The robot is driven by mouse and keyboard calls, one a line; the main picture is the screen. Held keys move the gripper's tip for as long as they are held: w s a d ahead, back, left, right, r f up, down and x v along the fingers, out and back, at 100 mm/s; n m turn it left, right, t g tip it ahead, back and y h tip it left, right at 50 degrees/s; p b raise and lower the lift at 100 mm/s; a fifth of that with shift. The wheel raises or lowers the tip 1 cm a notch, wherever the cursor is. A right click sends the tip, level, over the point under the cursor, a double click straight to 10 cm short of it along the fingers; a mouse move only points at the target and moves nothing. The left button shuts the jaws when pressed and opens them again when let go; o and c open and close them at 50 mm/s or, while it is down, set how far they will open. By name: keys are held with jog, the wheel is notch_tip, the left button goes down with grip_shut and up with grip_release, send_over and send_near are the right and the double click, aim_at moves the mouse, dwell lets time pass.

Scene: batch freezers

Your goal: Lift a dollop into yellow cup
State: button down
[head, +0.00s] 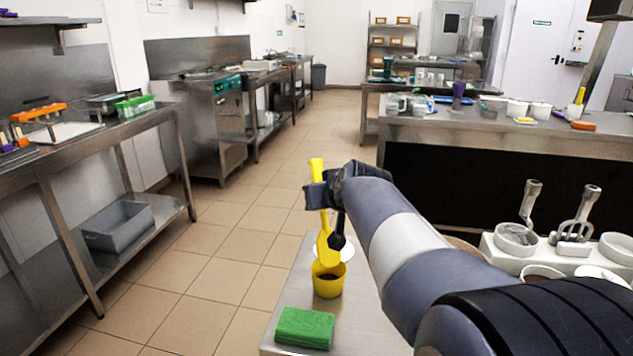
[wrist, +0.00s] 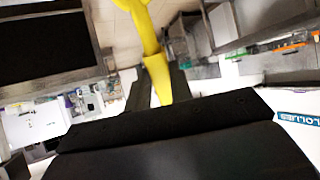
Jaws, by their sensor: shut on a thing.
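My gripper (head: 323,194) is shut on a yellow spatula-like tool (head: 323,240), which hangs upright with its broad end down. The yellow tool also shows between the jaws in the wrist view (wrist: 153,55). The yellow cup (head: 328,281) stands on a steel table, right below the tool, with a dark inside. The tool's low end is at or just above the cup's rim; I cannot tell whether it is inside. No dollop can be made out on the tool.
A green sponge (head: 305,327) lies in front of the cup on the steel table (head: 285,292). A white round thing (head: 347,250) is just behind the cup. To the right, a white unit (head: 510,262) holds tubs and metal tools. A long steel counter (head: 560,140) stands beyond.

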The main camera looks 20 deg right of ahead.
jog(key=shift+w+g+p, duration=0.95)
jog(key=shift+g+p, duration=0.05)
jog(key=shift+p, duration=2.5)
jog(key=w+f+g+p, duration=0.5)
jog(key=g+p, duration=0.3)
jog(key=p, duration=1.4)
jog(key=shift+w+d+g+y, duration=0.3)
jog(key=shift+w+d+y, duration=0.05)
jog(key=shift+w+y, duration=0.1)
